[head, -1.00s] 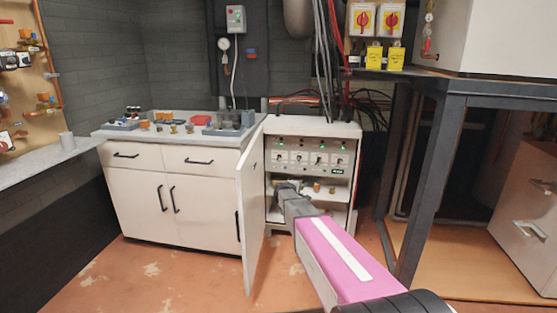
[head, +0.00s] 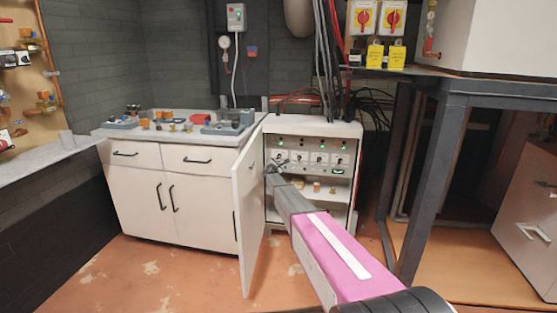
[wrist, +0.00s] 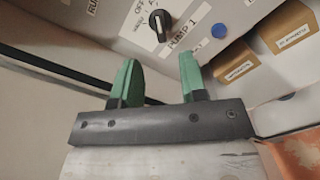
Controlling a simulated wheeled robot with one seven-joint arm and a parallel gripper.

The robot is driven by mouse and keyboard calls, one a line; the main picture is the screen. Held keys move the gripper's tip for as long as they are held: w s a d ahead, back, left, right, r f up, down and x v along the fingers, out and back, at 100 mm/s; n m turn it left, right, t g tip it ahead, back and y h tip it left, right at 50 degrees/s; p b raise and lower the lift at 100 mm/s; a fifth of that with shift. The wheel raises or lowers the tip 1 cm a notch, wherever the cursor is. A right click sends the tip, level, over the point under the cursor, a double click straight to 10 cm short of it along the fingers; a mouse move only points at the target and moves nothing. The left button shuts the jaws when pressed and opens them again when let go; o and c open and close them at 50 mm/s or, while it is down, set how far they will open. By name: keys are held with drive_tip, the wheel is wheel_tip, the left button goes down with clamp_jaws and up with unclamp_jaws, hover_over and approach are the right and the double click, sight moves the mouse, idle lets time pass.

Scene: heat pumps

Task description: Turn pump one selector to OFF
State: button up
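The pump one selector (wrist: 159,24) is a black knob on a white plate, with a PUMP 1 label (wrist: 184,35) beside it and an OFF mark near it in the wrist view. I cannot tell for sure which mark it points at. My gripper (wrist: 158,63) has two green fingers, apart with nothing between them. The knob lies just beyond the gap between the fingertips, not touched. In the head view my gripper (head: 273,167) is at the left end of the control panel (head: 341,147), close to the open door, and partly covers that end.
The open white cabinet door (head: 248,210) stands just left of my gripper. Several other knobs and green lights line the panel. A shelf with small orange-brown boxes (wrist: 289,28) lies below it. A white counter (head: 130,186) stands to the left.

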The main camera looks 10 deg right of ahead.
sight(278, 158)
drive_tip(key=x, duration=0.8)
clamp_jaws()
